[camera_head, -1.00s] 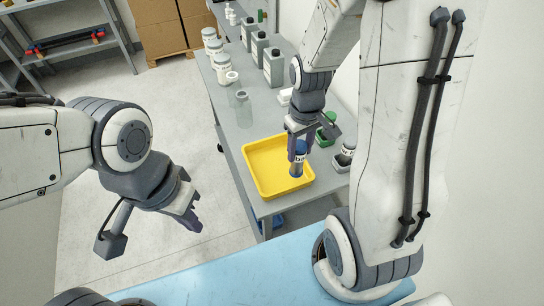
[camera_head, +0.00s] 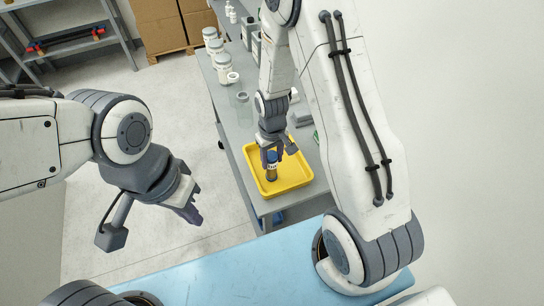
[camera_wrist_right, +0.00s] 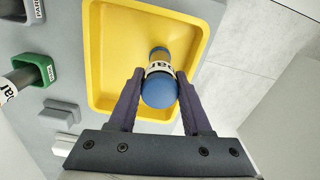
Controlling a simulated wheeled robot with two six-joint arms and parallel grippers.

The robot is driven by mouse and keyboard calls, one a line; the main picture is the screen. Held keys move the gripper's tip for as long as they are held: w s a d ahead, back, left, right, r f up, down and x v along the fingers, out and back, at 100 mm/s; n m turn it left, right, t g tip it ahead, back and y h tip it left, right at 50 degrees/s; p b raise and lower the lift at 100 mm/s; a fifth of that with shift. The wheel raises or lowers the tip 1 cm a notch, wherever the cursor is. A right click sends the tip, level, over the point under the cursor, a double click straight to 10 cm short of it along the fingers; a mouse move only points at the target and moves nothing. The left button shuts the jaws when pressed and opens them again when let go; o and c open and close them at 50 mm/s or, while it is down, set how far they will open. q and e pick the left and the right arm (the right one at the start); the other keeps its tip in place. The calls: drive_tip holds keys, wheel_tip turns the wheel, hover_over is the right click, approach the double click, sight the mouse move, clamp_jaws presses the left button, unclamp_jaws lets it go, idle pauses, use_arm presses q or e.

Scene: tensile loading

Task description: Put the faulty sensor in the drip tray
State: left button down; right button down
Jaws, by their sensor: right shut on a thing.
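The yellow drip tray (camera_head: 297,182) lies on the grey bench near its front end. My right gripper (camera_head: 272,160) is over the tray and shut on a blue-capped cylindrical sensor (camera_head: 272,173) with a white lettered label. In the right wrist view the sensor (camera_wrist_right: 160,88) is between the fingers of my right gripper (camera_wrist_right: 158,90), with the yellow tray (camera_wrist_right: 105,70) behind it. I cannot tell whether its lower end touches the tray floor. My left gripper (camera_head: 190,203) hangs over the floor, away from the bench, with its fingers seen from the side.
A green holder (camera_wrist_right: 38,72) and a grey holder (camera_wrist_right: 20,12), both labelled, stand beside the tray; a part with a white label (camera_wrist_right: 8,88) is by the green one. White jars (camera_head: 222,66) and a clear beaker (camera_head: 241,100) stand farther back on the bench. A light-blue surface (camera_head: 230,270) is in front.

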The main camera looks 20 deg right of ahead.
drive_tip(key=shift+f, duration=0.2)
drive_tip(key=shift+c, duration=1.7)
unclamp_jaws()
drive_tip(key=shift+r, duration=0.1)
